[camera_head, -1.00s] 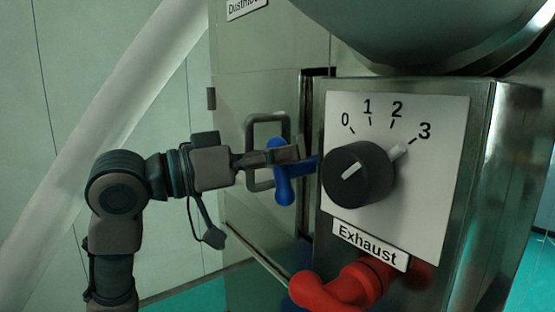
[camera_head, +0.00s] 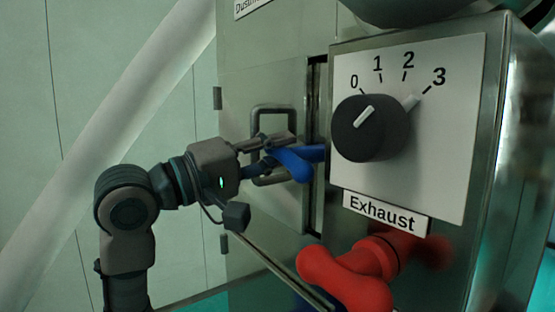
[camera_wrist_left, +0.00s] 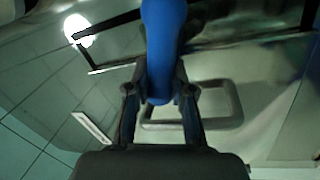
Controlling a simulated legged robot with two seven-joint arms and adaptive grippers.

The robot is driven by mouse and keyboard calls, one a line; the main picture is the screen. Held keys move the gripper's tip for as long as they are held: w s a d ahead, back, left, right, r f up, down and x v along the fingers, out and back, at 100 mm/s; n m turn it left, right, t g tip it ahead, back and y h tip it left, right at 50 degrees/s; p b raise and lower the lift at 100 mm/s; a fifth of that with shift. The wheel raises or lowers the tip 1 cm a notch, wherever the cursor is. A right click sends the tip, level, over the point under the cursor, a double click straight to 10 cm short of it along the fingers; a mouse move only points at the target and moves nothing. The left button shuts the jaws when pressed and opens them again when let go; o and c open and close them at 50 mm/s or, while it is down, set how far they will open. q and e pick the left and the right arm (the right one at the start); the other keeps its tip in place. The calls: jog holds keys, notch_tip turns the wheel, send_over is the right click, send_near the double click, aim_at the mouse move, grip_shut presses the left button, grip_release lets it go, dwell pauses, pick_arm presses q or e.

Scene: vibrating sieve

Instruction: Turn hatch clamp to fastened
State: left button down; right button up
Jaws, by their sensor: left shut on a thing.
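The hatch clamp is a blue handle (camera_head: 292,164) at the right edge of the hatch door (camera_head: 262,92), beside the exhaust box. In the head view it lies tilted, closer to level than upright. My left gripper (camera_head: 278,150) comes in from the left and is shut on the blue handle, with one finger above it and one below. In the left wrist view the handle (camera_wrist_left: 164,45) runs down between the two fingers (camera_wrist_left: 160,100), its end between their tips. The fingers hide part of it in the head view. My right gripper is not in view.
A grey hatch pull handle (camera_head: 272,110) stands just behind my left gripper. To the right is the exhaust box with a black dial (camera_head: 368,128), and a red handle (camera_head: 345,275) below. A pale slanted pipe (camera_head: 110,130) is at the left.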

pick_arm(q)
jog(key=shift+w+f+n+t+y+b, duration=0.1)
jog(key=shift+f+n+t+y+b, duration=0.15)
jog(key=shift+n+b, duration=0.65)
jog(key=shift+w+f+n+t+y+b, duration=0.15)
jog(key=shift+f+n+t, duration=0.1)
jog(key=shift+n, duration=1.25)
jog(key=c, duration=1.1)
grip_release()
jog(key=shift+n, duration=0.3)
jog(key=shift+o, duration=0.5)
jog(key=shift+w, duration=0.15)
jog(key=shift+s+a, duration=0.2)
jog(key=shift+s, duration=0.15)
jog(key=v, duration=1.1)
jog(key=shift+w+a+f, duration=0.15)
jog(key=shift+a+f, duration=0.1)
